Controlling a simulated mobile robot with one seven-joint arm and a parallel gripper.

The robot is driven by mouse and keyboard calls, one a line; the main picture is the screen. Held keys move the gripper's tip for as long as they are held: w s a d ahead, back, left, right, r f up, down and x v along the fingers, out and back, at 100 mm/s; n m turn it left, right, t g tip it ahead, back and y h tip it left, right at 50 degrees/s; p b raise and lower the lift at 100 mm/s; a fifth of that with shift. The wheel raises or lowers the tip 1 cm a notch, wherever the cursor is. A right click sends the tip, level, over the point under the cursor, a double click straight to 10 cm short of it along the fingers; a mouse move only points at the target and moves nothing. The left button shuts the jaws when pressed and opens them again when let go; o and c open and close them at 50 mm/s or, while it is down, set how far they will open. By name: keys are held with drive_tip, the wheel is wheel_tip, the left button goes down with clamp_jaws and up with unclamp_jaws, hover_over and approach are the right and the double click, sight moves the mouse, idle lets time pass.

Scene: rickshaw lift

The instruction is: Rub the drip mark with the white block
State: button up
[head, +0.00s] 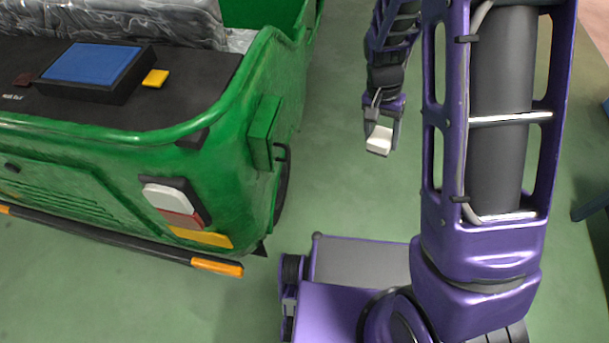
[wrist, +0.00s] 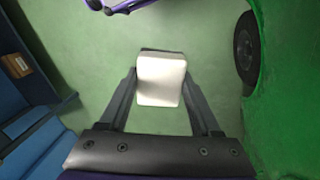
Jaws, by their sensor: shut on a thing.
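My gripper (head: 382,128) is shut on the white block (head: 379,140) and holds it in the air above the green floor, to the right of the green rickshaw (head: 226,150). In the wrist view the white block (wrist: 161,80) sits between the two dark fingers of my gripper (wrist: 162,85). The block touches nothing else that I can see. I cannot make out a drip mark in either view.
The rickshaw's rear has a tray with a blue pad (head: 92,63), a small yellow block (head: 156,78) and lamps. Its wheel (wrist: 245,48) shows in the wrist view. Blue furniture (wrist: 40,140) with a brown box (wrist: 26,70) stands left there. Floor (head: 335,130) between is clear.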

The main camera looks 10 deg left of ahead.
drive_tip(key=s+a+f+m+g+y+b, duration=0.1)
drive_tip(key=a+f+m+g+y+b, duration=0.15)
drive_tip(key=a+f+m+y, duration=0.8)
drive_tip(key=s+a+f+m+g+y+b, duration=0.1)
drive_tip(key=s+a+f+m+g+y, duration=0.2)
drive_tip(key=f+m, duration=0.85)
drive_tip(key=w+a+m+t+y, duration=0.5)
drive_tip(key=a+m+t, duration=0.3)
drive_tip(key=a+m, duration=0.2)
drive_tip(key=shift+a+f+y, duration=0.2)
drive_tip(key=shift+a+y, duration=0.2)
drive_tip(key=shift+y, duration=0.25)
drive_tip(key=shift+w+a+g+b, duration=0.1)
drive_tip(key=shift+a+g+b, duration=0.2)
drive_tip(key=shift+a, duration=0.6)
